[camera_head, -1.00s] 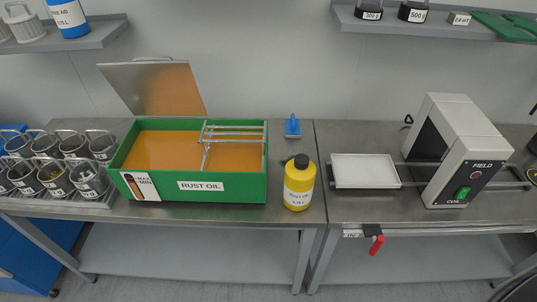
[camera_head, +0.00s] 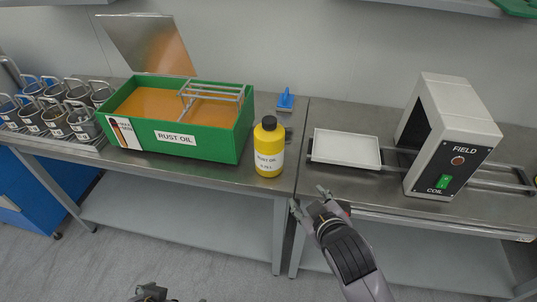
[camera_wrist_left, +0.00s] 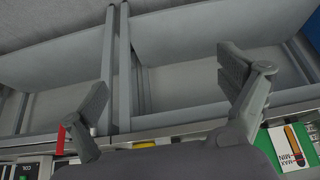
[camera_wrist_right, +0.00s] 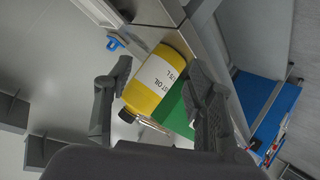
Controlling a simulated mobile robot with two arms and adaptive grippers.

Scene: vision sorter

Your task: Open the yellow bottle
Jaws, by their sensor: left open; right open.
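The yellow bottle (camera_head: 269,147) stands upright on the table, to the right of the green rust oil tank. Its black cap (camera_head: 269,123) is on, and its white label reads RUST OIL. My right gripper (camera_head: 308,198) is open and empty, in front of the bottle and to its right, apart from it. In the right wrist view the bottle (camera_wrist_right: 157,84) shows between and beyond the open fingers (camera_wrist_right: 160,100). My left gripper (camera_head: 150,292) is at the bottom edge of the head view, low and far from the bottle. Its fingers are open and empty in the left wrist view (camera_wrist_left: 170,85).
The green tank (camera_head: 190,142) holds orange liquid and a metal rack, its lid (camera_head: 148,45) raised. Metal cups (camera_head: 55,118) stand at the left. A blue-handled tool (camera_head: 285,99) lies behind the bottle. A white tray (camera_head: 346,148) and the field coil machine (camera_head: 450,140) are at the right.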

